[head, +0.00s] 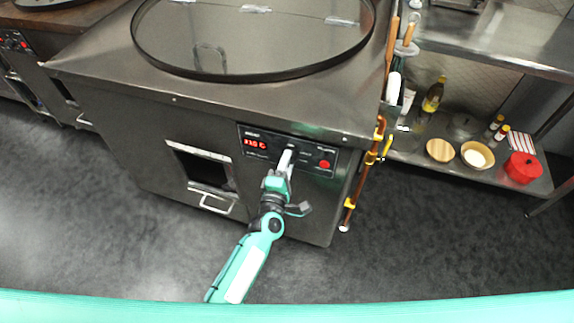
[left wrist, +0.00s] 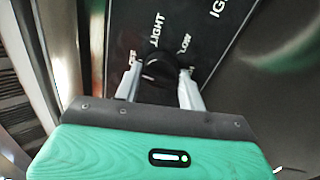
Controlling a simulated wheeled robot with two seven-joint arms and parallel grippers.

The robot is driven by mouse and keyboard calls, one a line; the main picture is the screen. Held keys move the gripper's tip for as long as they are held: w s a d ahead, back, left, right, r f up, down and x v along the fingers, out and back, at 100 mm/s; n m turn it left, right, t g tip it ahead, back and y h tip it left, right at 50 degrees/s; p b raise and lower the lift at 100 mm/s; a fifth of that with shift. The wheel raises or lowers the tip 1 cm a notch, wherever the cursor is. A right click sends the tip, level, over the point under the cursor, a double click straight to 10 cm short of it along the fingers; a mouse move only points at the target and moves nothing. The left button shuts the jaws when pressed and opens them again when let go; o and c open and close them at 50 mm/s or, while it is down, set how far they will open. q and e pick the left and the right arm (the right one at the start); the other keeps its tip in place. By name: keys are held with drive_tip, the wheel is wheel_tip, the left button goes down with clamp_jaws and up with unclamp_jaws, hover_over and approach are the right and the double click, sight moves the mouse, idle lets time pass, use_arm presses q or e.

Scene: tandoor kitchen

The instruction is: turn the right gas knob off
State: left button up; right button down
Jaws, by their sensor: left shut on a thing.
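My left gripper (head: 287,160) reaches up to the black control panel (head: 312,157) on the front of the steel tandoor. In the left wrist view its two pale fingers (left wrist: 160,82) stand on either side of a dark round knob (left wrist: 157,70) and are shut on it. White lettering surrounds the knob, with "LIGHT" above it and "LOW" to its upper right. In the head view the gripper hides the knob. My right gripper is not in view.
A lit red display (head: 255,143) and a red button (head: 324,164) flank the gripper on the panel. A copper pipe with yellow fittings (head: 370,158) runs down the tandoor's right side. A shelf with bowls and a red pot (head: 522,168) stands at right. The floor is clear.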

use_arm(q)
drive_tip(key=shift+f+n, duration=0.2)
drive_tip(key=shift+n, duration=0.3)
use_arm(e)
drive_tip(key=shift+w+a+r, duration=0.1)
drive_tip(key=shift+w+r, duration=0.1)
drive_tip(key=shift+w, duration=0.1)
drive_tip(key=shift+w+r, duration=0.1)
use_arm(q)
drive_tip(key=o, duration=0.9)
drive_tip(key=b+v, duration=0.1)
drive_tip(key=v, duration=1.2)
drive_tip(key=shift+s, duration=0.4)
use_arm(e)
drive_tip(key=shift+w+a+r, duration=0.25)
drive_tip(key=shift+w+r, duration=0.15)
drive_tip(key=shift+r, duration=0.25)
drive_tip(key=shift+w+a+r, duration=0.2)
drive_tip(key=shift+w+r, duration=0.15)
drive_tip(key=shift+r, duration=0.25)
